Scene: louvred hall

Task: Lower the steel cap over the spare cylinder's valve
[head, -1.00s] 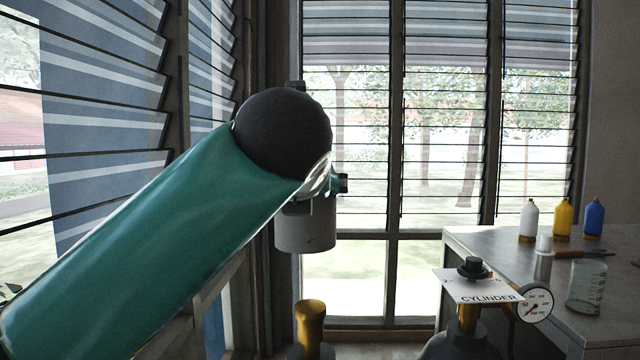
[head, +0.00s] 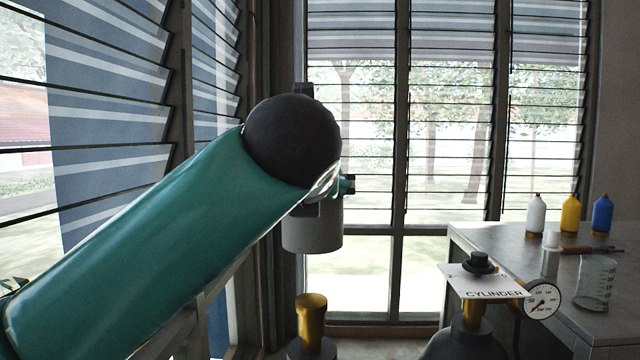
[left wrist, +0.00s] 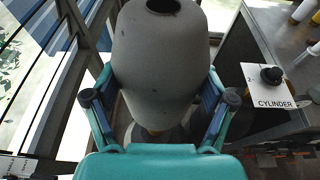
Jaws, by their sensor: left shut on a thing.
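The steel cap (head: 312,230) is a grey, open-bottomed cylinder hanging upright in the middle of the head view. The spare cylinder's brass valve (head: 311,318) stands below it, with a clear gap between them; only the top of the cylinder's dark shoulder shows. My left gripper (left wrist: 158,97) is shut on the cap, one finger on each side, and is largely hidden behind my arm in the head view. In the left wrist view the cap (left wrist: 160,65) fills the middle, with a hole in its top, and hides most of the valve. My right gripper is not in view.
To the right stands another dark cylinder (head: 468,345) with a CYLINDER card (head: 485,287) and a pressure gauge (head: 541,300). Behind it is a bench (head: 490,238) with bottles and a glass beaker (head: 596,284). Louvred windows (head: 110,120) rise close on the left.

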